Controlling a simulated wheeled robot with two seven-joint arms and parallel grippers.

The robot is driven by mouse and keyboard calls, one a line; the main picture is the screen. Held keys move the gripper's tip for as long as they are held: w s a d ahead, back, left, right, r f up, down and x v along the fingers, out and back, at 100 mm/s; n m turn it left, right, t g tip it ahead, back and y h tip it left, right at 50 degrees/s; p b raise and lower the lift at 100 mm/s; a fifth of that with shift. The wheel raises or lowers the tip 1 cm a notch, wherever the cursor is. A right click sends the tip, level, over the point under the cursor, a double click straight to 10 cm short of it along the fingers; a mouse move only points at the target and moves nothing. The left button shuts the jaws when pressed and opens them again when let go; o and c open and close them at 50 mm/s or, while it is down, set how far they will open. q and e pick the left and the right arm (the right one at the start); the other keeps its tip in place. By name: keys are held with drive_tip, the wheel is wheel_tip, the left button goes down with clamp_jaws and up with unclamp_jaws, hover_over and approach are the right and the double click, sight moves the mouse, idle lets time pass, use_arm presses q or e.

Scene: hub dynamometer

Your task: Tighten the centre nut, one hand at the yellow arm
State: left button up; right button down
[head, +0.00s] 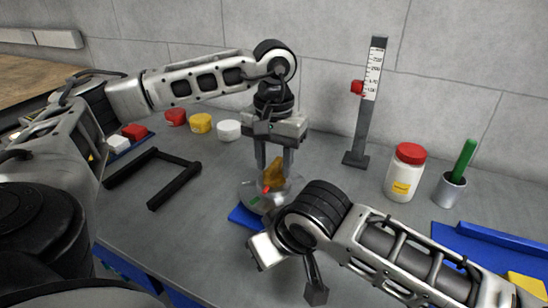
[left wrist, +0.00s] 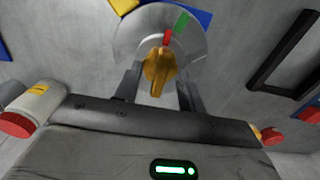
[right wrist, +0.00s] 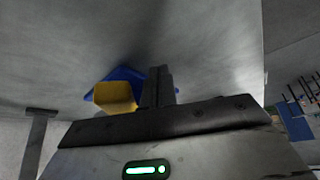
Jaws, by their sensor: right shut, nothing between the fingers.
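The centre nut (head: 274,174) is a golden winged knob on a round grey disc (head: 252,192) with red and green marks. My left gripper (head: 273,165) points down over it; in the left wrist view its open fingers (left wrist: 160,72) are on either side of the nut (left wrist: 160,65). I cannot tell whether they touch it. My right gripper is shut and empty in the right wrist view (right wrist: 158,72), beside a yellow part (right wrist: 115,97), probably the yellow arm. In the head view my right wrist hides that area and the right fingertips.
A blue base (head: 243,216) lies under the disc. A black frame (head: 175,187) lies left. Behind stand a gauge post (head: 362,130) and a red-lidded jar (head: 405,173). A cup (head: 449,190) and blue tray (head: 470,245) are at right. Coloured lids (head: 200,123) stand at back left.

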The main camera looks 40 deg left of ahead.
use_arm(q)
clamp_jaws()
drive_tip(key=m, duration=0.3)
drive_tip(key=shift+m, duration=0.3)
drive_tip(key=shift+o, duration=2)
unclamp_jaws()
drive_tip(key=shift+r, duration=0.1)
drive_tip(key=shift+r, duration=3.7)
use_arm(e)
drive_tip(key=shift+r, duration=0.1)
use_arm(q)
wheel_tip(320, 180, up, 9)
drive_tip(key=p, duration=0.9)
drive_tip(key=shift+r, duration=0.15)
use_arm(e)
wheel_tip(320, 180, up, 9)
drive_tip(key=s, duration=0.1)
drive_tip(key=shift+s+a, duration=0.15)
drive_tip(key=shift+a, duration=0.25)
